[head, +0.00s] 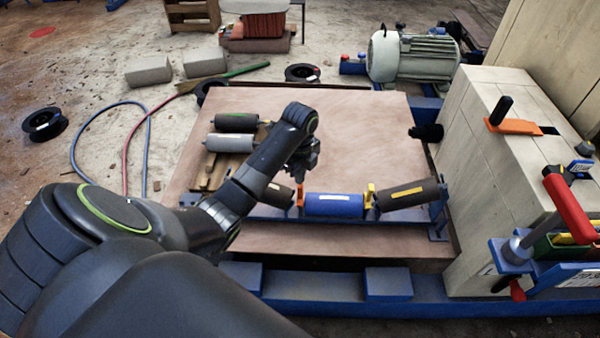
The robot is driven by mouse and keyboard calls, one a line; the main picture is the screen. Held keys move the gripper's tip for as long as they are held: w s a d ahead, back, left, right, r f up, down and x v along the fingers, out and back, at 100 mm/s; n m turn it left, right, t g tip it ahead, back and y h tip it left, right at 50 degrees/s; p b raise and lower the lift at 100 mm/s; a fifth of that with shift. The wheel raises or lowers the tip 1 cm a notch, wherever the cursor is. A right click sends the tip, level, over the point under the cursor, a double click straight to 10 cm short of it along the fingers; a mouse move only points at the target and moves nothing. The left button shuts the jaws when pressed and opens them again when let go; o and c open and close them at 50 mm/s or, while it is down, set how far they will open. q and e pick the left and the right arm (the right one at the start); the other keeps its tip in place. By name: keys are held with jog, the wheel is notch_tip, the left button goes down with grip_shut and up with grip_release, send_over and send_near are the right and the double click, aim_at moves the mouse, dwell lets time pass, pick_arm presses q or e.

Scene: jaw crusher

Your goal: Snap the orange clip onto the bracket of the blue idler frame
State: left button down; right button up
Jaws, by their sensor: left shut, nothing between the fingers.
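The blue idler frame (275,212) lies along the front of the brown board. It carries a blue middle roller (334,205) and dark rollers to the left and right of it. An orange clip (300,195) stands upright at the left end of the blue roller. Another orange-yellow piece (369,196) stands at its right end. My left gripper (303,176) is shut and empty just above the left orange clip; whether it touches the clip cannot be told. My left forearm hides part of the left dark roller and of the frame. My right gripper is not in view.
Loose dark and grey rollers (232,143) lie on a pallet behind my left arm. The board's middle (370,130) is clear. A pale block-like housing (480,140) with a red-handled clamp (568,205) bounds the right side. A motor (412,55) stands behind.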

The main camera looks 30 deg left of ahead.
pick_arm(q)
jog(key=shift+r+p, duration=1.1)
jog(key=shift+p, duration=0.2)
notch_tip(320, 180, up, 17)
jog(key=p, duration=1.1)
jog(key=shift+r, duration=0.1)
